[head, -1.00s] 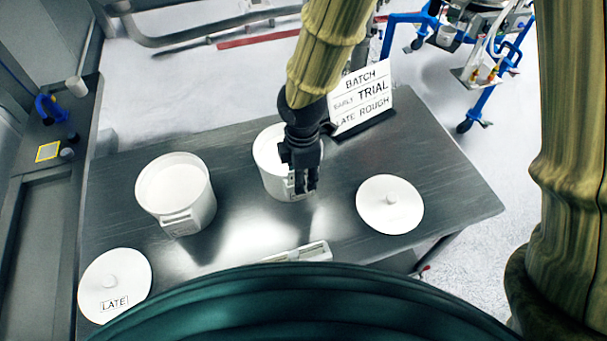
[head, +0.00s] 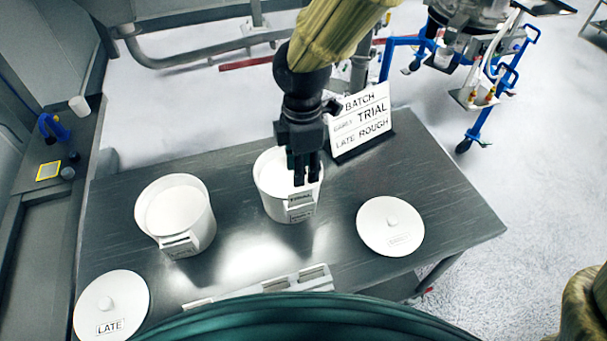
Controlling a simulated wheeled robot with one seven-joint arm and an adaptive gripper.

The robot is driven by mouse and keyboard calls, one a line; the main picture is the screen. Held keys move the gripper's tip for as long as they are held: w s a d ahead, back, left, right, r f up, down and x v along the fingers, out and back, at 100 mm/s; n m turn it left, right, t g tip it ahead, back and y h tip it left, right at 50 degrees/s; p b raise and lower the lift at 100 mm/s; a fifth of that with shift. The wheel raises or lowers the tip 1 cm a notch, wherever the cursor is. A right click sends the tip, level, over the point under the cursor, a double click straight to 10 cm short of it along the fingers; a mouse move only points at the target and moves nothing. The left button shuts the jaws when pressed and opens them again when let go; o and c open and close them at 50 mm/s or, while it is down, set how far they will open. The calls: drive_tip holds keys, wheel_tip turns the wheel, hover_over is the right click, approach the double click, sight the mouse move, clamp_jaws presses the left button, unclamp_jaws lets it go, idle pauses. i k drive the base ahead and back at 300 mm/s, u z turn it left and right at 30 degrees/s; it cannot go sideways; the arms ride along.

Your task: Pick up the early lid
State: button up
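Two round white lids with centre knobs lie on the dark metal table (head: 335,240). The right lid (head: 391,226) has a faint label that is too small to read. The left lid (head: 112,306) at the front left corner is marked LATE. My gripper (head: 306,181) points down over the middle white tub (head: 286,205), well left of the right lid and apart from it. Its dark fingers sit close together with nothing visible between them. I cannot tell how far they are open.
A second white tub (head: 176,217) stands left of the middle one; both look filled with white. A sign (head: 360,118) reading BATCH, TRIAL, LATE ROUGH stands at the back. A pale holder (head: 285,283) lies at the front edge. The table around the right lid is clear.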

sight(389, 226)
drive_tip(key=k, duration=1)
